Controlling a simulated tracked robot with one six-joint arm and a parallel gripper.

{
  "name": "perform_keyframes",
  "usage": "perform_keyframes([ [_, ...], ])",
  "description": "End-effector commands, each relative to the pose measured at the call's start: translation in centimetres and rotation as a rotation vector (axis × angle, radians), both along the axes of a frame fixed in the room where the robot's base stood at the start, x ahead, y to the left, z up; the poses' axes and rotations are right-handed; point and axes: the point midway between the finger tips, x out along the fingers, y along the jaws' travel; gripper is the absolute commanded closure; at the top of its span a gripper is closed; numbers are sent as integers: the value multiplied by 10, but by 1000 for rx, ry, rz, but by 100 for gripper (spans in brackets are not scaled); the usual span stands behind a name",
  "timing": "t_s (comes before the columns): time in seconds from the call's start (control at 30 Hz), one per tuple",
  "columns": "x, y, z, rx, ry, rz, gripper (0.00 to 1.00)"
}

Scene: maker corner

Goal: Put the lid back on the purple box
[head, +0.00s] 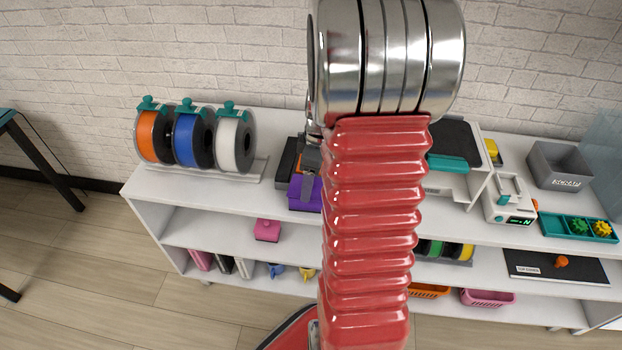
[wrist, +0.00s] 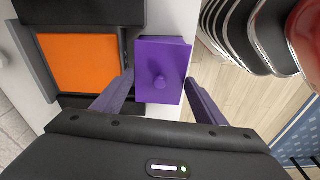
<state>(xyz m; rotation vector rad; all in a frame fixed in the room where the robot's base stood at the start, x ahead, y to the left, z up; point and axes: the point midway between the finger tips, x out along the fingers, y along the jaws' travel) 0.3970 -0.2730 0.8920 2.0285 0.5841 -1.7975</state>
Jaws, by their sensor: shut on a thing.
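In the head view, the purple box (head: 304,194) shows at the edge of the white top shelf, partly hidden behind my red arm. My gripper (head: 311,172) is right at it. I cannot tell whether the lid touches the box or how well it is lined up.
An orange-topped dark item (wrist: 78,62) lies left of the lid in the wrist view. Filament spools (head: 187,140) stand on the shelf (head: 170,185) to the left. A pink lidded box (head: 266,230) sits on the lower shelf. A white machine (head: 470,180) stands right of my arm.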

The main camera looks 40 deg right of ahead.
Motion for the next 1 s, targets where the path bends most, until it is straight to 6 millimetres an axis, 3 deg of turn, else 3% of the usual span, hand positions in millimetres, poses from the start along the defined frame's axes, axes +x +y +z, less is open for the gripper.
perform_keyframes([
  [0.13,0,0,0,0,0,0,59],
  [0.17,0,0,0,0,0,0,33],
  [0.43,0,0,0,0,0,1,14],
  [0.63,0,0,0,0,0,1,12],
  [0.8,0,0,0,0,0,1,0],
  [1.0,0,0,0,0,0,1,0],
])
